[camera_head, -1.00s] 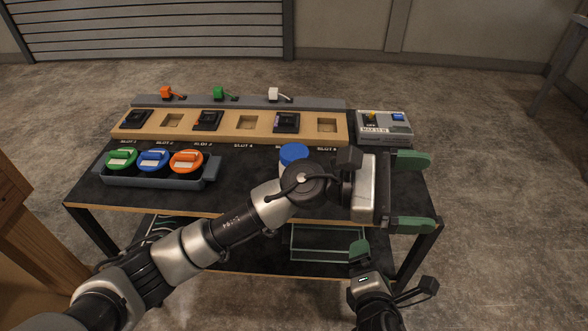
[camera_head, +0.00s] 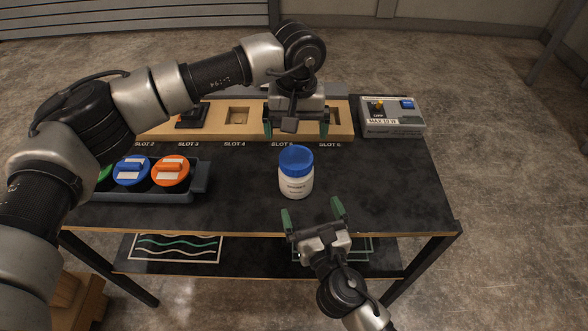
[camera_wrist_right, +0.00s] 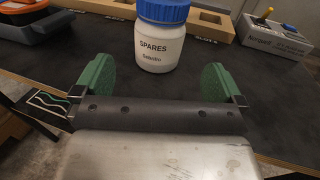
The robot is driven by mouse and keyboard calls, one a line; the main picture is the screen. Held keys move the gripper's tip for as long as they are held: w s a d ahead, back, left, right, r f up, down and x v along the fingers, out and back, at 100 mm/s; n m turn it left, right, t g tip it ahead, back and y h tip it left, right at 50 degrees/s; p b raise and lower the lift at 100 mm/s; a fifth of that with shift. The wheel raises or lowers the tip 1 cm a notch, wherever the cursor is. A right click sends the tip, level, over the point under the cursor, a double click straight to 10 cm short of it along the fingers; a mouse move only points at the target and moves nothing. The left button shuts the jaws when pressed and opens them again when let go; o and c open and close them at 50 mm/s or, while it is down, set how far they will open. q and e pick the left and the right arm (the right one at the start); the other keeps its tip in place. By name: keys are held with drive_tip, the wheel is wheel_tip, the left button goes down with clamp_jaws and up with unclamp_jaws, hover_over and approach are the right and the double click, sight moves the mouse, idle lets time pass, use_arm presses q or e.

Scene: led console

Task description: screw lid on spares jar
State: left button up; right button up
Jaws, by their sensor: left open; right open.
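In the right wrist view the jar (camera_wrist_right: 158,48) reads "SPARES", and the lid (camera_wrist_right: 163,9) is cut by the top edge. My left gripper (camera_head: 297,130) is open and empty, fingers down, behind and above the lid. My right gripper (camera_head: 312,210) is open in front of the jar, its green fingers pointing toward it without touching.
A wooden slot board (camera_head: 345,122) runs along the back, under my left gripper. A grey switch box (camera_head: 392,126) stands back right. The table right of the jar is clear.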

sight(301, 183)
use_arm(q)
drive_tip(key=shift+s, duration=0.1)
use_arm(e)
drive_tip(key=shift+s, duration=0.1)
drive_tip(key=x, duration=1.1)
